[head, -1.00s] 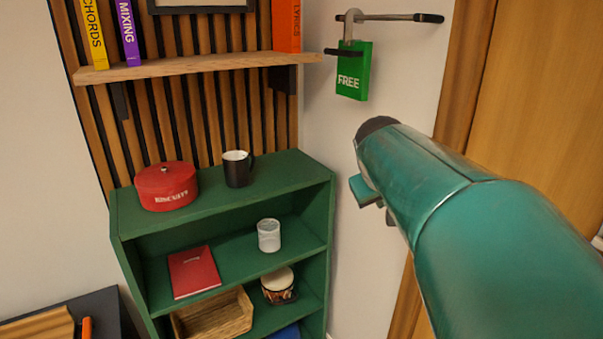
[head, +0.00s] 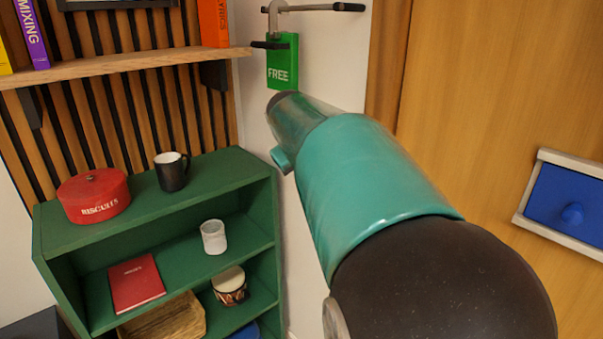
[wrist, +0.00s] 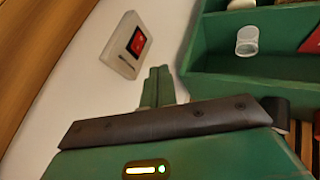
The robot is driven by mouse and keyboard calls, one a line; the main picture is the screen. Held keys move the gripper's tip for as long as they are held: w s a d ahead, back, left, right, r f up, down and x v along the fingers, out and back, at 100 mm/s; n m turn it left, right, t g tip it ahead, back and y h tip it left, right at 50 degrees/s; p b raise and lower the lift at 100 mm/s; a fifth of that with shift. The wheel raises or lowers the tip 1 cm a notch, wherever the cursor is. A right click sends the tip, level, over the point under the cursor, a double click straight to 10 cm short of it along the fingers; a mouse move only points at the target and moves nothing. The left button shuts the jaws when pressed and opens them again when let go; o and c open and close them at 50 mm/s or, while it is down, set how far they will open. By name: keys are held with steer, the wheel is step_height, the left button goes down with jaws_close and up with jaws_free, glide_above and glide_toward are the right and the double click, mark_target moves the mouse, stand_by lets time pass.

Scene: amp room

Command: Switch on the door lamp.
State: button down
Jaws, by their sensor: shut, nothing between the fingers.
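In the wrist view, a pale wall plate (wrist: 116,58) with a red switch face (wrist: 137,42) is on the white wall at upper left. Its lettering is too small to read. My gripper (wrist: 158,72) is shut and empty, its fingers pointing toward the wall just right of and below the plate in the picture. I cannot tell how far they are from the wall. In the head view my arm covers the plate and hides the fingers. No lamp that I can identify shows in either view.
A green shelf unit (head: 157,202) stands left of my arm, with a red biscuit tin (head: 93,196) and a black mug (head: 172,171) on top. A green FREE sign (head: 282,62) hangs on a wall bracket. A blue panel (head: 568,196) is on the wooden door (head: 480,90).

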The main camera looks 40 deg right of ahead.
steer(key=shift+w+d+f, duration=0.1)
stand_by(0.3)
steer(key=w+d+f, duration=0.4)
steer(key=d+f, duration=0.3)
steer(key=d, duration=0.1)
steer(key=shift+d, duration=0.3)
steer(key=shift+d, duration=0.1)
